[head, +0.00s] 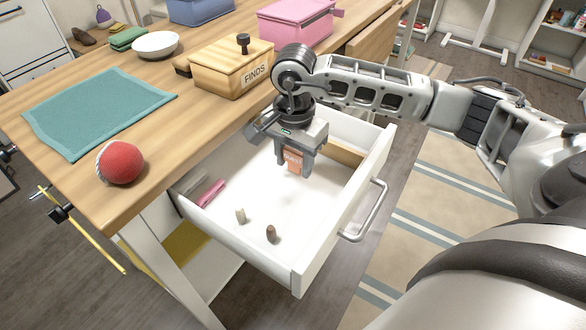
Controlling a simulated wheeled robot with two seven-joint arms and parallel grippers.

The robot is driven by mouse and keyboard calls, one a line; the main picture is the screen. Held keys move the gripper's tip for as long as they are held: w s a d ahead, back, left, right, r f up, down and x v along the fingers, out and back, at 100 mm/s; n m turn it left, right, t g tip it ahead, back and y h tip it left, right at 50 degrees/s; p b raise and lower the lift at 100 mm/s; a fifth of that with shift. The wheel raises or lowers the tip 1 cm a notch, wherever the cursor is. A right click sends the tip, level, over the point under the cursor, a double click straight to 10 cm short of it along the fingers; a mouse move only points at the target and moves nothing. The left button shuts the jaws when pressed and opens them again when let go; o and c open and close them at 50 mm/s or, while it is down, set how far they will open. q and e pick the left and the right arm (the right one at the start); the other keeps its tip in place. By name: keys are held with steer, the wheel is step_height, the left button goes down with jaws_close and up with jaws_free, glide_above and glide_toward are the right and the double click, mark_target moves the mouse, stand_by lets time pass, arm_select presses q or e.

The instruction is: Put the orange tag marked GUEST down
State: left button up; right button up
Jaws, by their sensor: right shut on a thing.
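The orange tag (292,160) shows in the head view, upright between the fingers of my right gripper (294,167). That gripper is shut on the tag and points down inside the open white drawer (263,262). I cannot tell whether the tag's lower edge touches the drawer floor. Its lettering is too small to read surely, and the fingers hide part of it. My left gripper is not in view.
The drawer also holds a pink item (212,192), a small beige piece (240,216) and a brown piece (271,233). Its front carries a metal handle (368,215). On the wooden table are a FINDS box (225,70), teal cloth (95,110) and red ball (121,163).

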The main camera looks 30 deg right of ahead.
mark_target(294, 164)
step_height(294, 164, down, 3)
steer(key=shift+f, duration=0.1)
steer(key=shift+f, duration=0.2)
steer(key=o, duration=1.2)
steer(key=shift+r, duration=0.1)
